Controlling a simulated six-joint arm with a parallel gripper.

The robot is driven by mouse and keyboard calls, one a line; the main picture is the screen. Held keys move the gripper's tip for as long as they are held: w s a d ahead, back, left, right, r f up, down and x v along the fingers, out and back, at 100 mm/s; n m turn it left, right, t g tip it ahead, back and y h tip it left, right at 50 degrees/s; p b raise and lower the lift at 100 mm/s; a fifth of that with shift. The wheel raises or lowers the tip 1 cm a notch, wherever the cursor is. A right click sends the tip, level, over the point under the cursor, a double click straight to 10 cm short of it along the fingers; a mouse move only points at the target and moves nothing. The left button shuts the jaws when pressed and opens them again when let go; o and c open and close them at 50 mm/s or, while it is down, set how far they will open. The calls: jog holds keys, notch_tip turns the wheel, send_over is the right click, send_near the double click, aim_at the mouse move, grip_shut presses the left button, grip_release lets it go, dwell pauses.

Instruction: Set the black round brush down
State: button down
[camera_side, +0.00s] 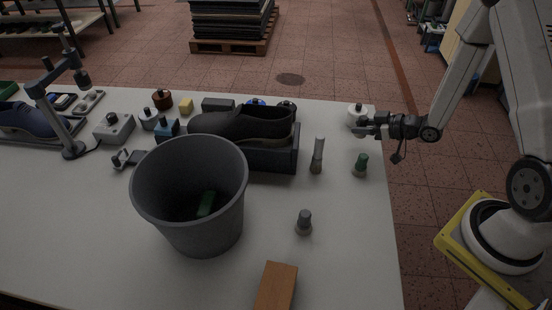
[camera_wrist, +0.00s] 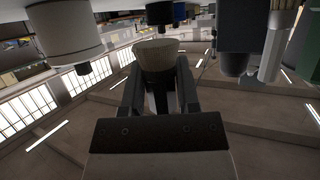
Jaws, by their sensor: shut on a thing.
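In the wrist view my gripper (camera_wrist: 160,95) is shut on the black round brush (camera_wrist: 157,54). Its pale bristle end shows beyond the fingers, and its dark handle is between them.
A green brush (camera_side: 360,165), a pale-handled brush (camera_side: 317,156) and a grey brush (camera_side: 304,222) stand on the table (camera_side: 350,240). A dark shoe (camera_side: 245,122) rests on a black box. A grey bin (camera_side: 190,200) and wooden block (camera_side: 275,288) are nearer. The right front is clear.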

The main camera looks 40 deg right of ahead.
aim_at(359, 137)
jog(key=shift+f, duration=0.15)
jog(key=shift+f, duration=1.75)
jog(key=shift+f, duration=0.2)
jog(key=shift+c, duration=1.7)
grip_release()
jog(key=shift+s+r, duration=0.1)
jog(key=shift+v, duration=3.8)
